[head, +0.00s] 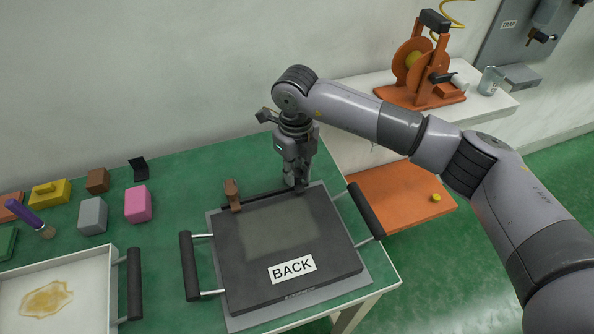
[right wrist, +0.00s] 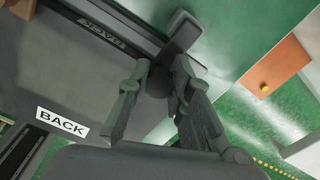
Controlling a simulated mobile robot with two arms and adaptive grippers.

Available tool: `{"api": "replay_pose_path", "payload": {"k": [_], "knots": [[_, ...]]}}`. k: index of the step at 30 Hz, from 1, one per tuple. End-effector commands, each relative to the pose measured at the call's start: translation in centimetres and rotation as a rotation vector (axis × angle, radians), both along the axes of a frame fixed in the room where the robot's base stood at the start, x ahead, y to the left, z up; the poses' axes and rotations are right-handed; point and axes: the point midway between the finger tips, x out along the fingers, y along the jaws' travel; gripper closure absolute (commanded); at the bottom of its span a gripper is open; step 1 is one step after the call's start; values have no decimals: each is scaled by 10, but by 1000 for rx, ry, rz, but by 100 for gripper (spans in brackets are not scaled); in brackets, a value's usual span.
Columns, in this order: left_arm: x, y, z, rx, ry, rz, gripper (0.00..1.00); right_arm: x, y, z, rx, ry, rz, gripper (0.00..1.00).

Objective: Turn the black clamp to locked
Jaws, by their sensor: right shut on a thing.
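A dark frame (head: 330,262) with a "BACK" label lies on a grey plate on the green table; its label also shows in the right wrist view (right wrist: 62,122). The black clamp (right wrist: 181,36) is at the frame's far edge. In the head view it is mostly hidden by my right gripper (head: 297,184). In the right wrist view my right gripper (right wrist: 160,88) is shut on the clamp, its fingers either side of a dark knob-like part. A brown clamp (head: 232,194) stands upright at the far left corner of the frame. My left gripper is not in view.
The frame has black side handles (head: 188,266). A white tray (head: 95,262) with a stained bottom lies at left. Several blocks, including a pink one (head: 138,204), lie behind it. An orange board (head: 400,196) with a yellow knob is right of the table.

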Motion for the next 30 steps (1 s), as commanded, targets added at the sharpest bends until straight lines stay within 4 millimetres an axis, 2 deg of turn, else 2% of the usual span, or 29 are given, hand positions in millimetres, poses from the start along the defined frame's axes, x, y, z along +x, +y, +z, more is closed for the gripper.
{"api": "replay_pose_path", "payload": {"k": [1,9,20,23,30], "knots": [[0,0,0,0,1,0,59,1,0,1,2,-2,-3,78],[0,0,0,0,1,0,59,0,0,0,2,-1,-1,60],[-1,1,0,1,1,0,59,1,0,4,1,-2,0,60],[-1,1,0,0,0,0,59,1,0,15,2,-2,0,60],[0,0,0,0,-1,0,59,1,0,66,2,-5,1,60]]}}
